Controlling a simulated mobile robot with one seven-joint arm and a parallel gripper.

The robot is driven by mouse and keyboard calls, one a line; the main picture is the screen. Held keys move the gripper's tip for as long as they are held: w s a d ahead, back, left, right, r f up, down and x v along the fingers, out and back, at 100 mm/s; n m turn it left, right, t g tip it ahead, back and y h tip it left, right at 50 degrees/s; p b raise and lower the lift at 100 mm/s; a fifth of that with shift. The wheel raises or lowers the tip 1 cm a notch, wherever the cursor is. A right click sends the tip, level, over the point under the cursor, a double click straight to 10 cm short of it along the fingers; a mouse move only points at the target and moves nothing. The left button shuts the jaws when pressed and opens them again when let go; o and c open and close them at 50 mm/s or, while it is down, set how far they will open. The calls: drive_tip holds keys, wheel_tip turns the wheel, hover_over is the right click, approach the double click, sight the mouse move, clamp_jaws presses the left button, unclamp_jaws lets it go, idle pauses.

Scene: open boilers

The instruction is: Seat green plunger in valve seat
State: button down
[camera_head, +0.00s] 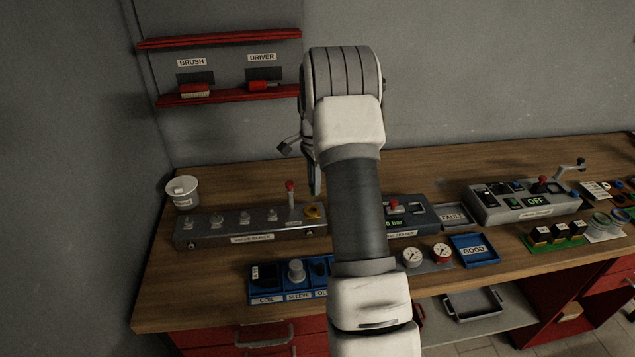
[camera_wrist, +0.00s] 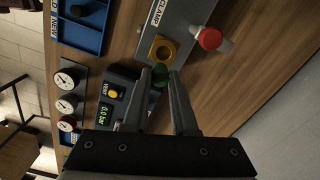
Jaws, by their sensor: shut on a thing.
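My gripper (camera_wrist: 161,77) is shut on the green plunger (camera_wrist: 160,74), held between the fingertips in the wrist view. Just beyond the tips is a yellow fitting (camera_wrist: 163,48) with a round opening, on the grey valve block (camera_wrist: 187,22). The plunger appears apart from the fitting; its height above the bench is unclear. I cannot tell which opening is the valve seat. In the head view, the valve block (camera_head: 212,234) carries several round fittings, with the yellow fitting (camera_head: 313,212) at its right end. My arm hides the plunger there.
A red-knobbed lever (camera_wrist: 209,39) stands close beside the yellow fitting. The tester (camera_head: 407,215) is right of the valve block. A blue parts tray (camera_head: 268,299) lies in front, and a white cup (camera_head: 183,192) stands behind left. Bare bench shows behind the block.

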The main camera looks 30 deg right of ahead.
sight(312, 195)
drive_tip(key=shift+w+a+f, duration=0.15)
drive_tip(key=shift+w+a, duration=0.05)
drive_tip(key=shift+w, duration=0.15)
drive_tip(key=shift+f+b, duration=1.2)
drive_tip(key=shift+f, duration=0.8)
drive_tip(key=shift+f, duration=0.3)
drive_tip(key=shift+f+b, duration=0.4)
drive_tip(key=shift+b, duration=0.15)
drive_tip(key=shift+f, duration=0.2)
drive_tip(key=shift+f+b, duration=0.35)
drive_tip(key=shift+f, duration=0.1)
drive_tip(key=shift+c, duration=1.5)
unclamp_jaws()
